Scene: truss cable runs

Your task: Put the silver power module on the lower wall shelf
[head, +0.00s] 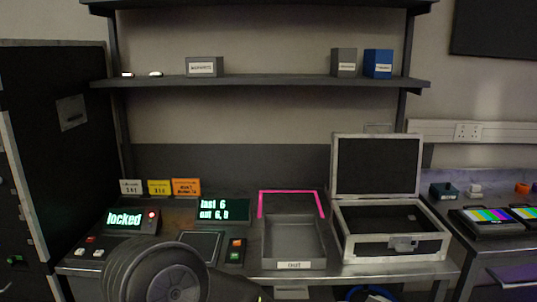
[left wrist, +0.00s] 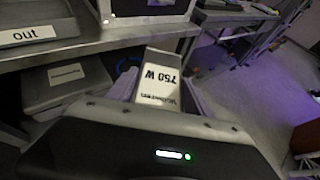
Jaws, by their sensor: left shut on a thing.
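The silver power module (left wrist: 163,55), with a white label reading "750 W", is held between the fingers of my left gripper (left wrist: 157,92) in the left wrist view. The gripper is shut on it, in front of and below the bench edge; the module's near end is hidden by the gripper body. The lower wall shelf (head: 270,82) runs across the wall in the head view. In the head view the module and left gripper are not visible; only a dark arm link of mine shows at the bottom. My right gripper is in neither view.
The shelf holds a grey labelled box (head: 204,67), a dark grey box (head: 344,62), a blue box (head: 378,63) and small white items at left. Its middle is bare. An upper shelf (head: 260,6) hangs above. An open case (head: 390,247) and an "out" tray (head: 295,264) stand below.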

